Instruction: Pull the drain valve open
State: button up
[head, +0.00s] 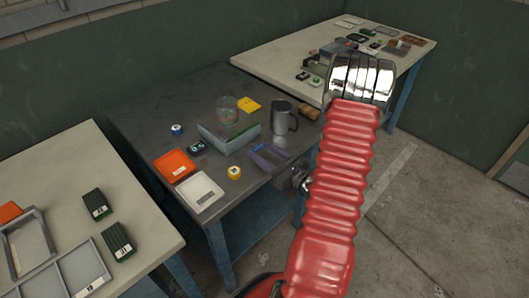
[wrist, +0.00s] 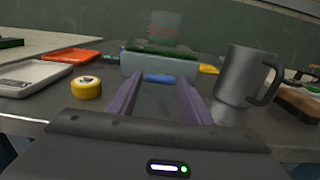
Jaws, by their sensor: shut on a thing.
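The drain valve shows as a small blue bar (wrist: 158,78) in the wrist view, low at the front of a grey-green box (wrist: 158,65). My gripper (wrist: 160,82) has its two purple-grey fingers on either side of the blue bar and is shut on it. In the head view my gripper (head: 267,156) is just in front of the same box (head: 226,142), low over the dark table. A clear cylinder (head: 228,110) stands on the box. Where the fingers touch the bar is too small to see clearly, and how far the valve is out cannot be told.
A grey metal mug (head: 283,118) stands close right of my gripper. A yellow tape roll (head: 234,173), white scale (head: 200,192) and orange tray (head: 174,165) are to the left. A yellow pad (head: 250,106) lies behind. Pale tables stand at left and back.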

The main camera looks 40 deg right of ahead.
jog(key=o, duration=1.5)
jog(key=shift+s, duration=0.2)
jog(key=shift+s, duration=0.1)
jog(key=shift+s+d, duration=0.2)
jog(key=shift+s, duration=6.6)
